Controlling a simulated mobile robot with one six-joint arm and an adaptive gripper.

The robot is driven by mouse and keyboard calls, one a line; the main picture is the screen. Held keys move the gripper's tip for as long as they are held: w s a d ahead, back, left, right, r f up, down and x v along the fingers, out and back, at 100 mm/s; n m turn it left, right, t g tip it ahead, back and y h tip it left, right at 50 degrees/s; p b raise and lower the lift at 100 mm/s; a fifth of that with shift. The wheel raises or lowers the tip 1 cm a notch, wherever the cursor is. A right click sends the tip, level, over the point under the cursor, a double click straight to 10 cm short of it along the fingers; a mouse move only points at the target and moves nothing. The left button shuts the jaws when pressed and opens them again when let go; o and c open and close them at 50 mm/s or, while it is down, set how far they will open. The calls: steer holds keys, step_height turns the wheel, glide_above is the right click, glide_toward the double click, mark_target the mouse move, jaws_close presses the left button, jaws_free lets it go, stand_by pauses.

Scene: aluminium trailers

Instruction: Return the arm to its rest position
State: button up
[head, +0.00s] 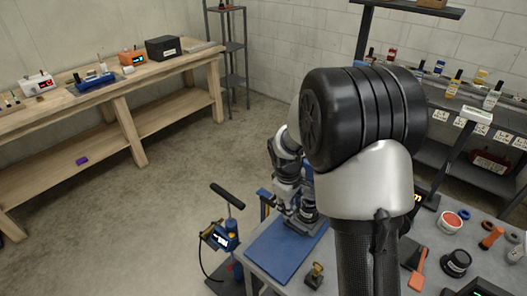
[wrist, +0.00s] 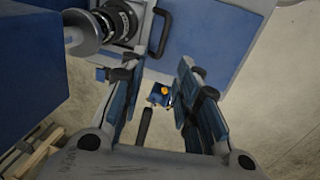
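My arm (head: 365,190) rises large in the foreground of the head view, with its black joint near the top. It hides part of the grey table behind it. My gripper (wrist: 155,75) shows in the wrist view with its two fingers apart. It is open, and nothing is held between them. In the head view the far end of my arm shows left of the black joint, above the blue mat, but its fingers cannot be made out clearly.
A blue mat (head: 283,252) lies on the grey table (head: 432,238), with a red-topped jar (head: 449,222) and an orange scraper (head: 418,270) to the right. A blue device (head: 221,236) stands left of the table. A wooden workbench (head: 110,88) is at the back left. Open floor lies between.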

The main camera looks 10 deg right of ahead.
steer(key=shift+r, duration=0.1)
steer(key=s+a+r+m+t, duration=0.1)
steer(key=s+a+r+m, duration=0.1)
steer(key=s+r, duration=0.5)
steer(key=s+a+r+m+t, duration=0.1)
steer(key=s+a+r+m, duration=0.1)
steer(key=s+r, duration=0.5)
steer(key=s+a+r+m, duration=0.1)
steer(key=s+a+r, duration=0.1)
steer(key=s, duration=0.4)
steer(key=s+a+r+m+t+y+b, duration=0.1)
steer(key=s+r+m, duration=0.1)
steer(key=s, duration=0.4)
steer(key=shift+s+a+r+y, duration=0.3)
steer(key=shift+a+r, duration=0.05)
steer(key=shift+r, duration=0.05)
